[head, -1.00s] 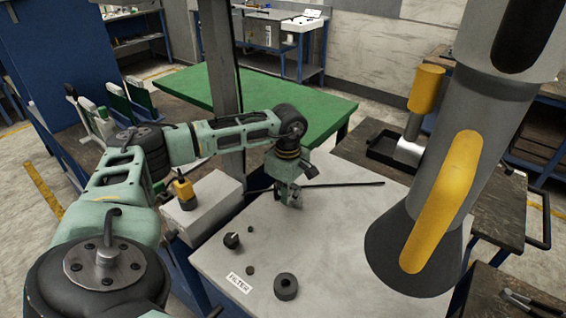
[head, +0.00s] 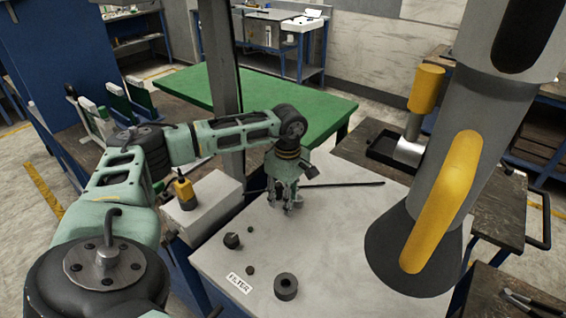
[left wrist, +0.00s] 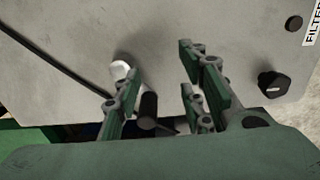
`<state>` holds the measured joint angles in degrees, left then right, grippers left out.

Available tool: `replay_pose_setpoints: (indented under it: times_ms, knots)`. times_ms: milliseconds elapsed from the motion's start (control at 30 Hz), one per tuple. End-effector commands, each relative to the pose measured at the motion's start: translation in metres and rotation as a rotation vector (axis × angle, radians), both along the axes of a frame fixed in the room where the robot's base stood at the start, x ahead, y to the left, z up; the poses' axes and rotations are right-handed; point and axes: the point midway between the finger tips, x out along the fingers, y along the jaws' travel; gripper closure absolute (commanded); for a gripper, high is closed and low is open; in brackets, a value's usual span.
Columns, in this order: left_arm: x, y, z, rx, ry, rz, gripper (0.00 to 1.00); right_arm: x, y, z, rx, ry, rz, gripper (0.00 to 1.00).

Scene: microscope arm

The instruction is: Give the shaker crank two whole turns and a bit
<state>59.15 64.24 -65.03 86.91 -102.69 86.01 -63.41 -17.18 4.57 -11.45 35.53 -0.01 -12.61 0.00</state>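What looks like the shaker crank shows in the left wrist view as a dark upright handle (left wrist: 147,110) with a pale round piece (left wrist: 119,70) beside it. In the head view it is mostly hidden behind my fingers. My left gripper (head: 286,203) points down over the grey bench top, near its back left edge. In the left wrist view its fingers (left wrist: 160,97) are spread apart. The dark handle stands between them, closer to the left finger. I cannot tell whether that finger touches it. My right gripper is not in view.
A large grey tube with a yellow handle (head: 445,195) hangs over the right of the bench. A thin black rod (head: 350,184) lies behind my gripper. A knob (head: 232,241), a dark ring (head: 286,287) and a FILTER label (head: 240,283) are in front. The middle bench is clear.

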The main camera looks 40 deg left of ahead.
Motion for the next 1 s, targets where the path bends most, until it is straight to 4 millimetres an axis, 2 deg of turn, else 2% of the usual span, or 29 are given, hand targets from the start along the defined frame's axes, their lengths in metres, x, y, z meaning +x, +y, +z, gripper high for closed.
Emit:
replay_pose_setpoints:
  times_ms: [267,1000]
  knots:
    - [0.0,0.0,0.01,0.0,-0.001,0.0,0.62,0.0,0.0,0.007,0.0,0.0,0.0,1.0]
    - [0.0,0.0,0.08,0.0,0.0,0.0,0.62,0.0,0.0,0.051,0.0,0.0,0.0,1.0]
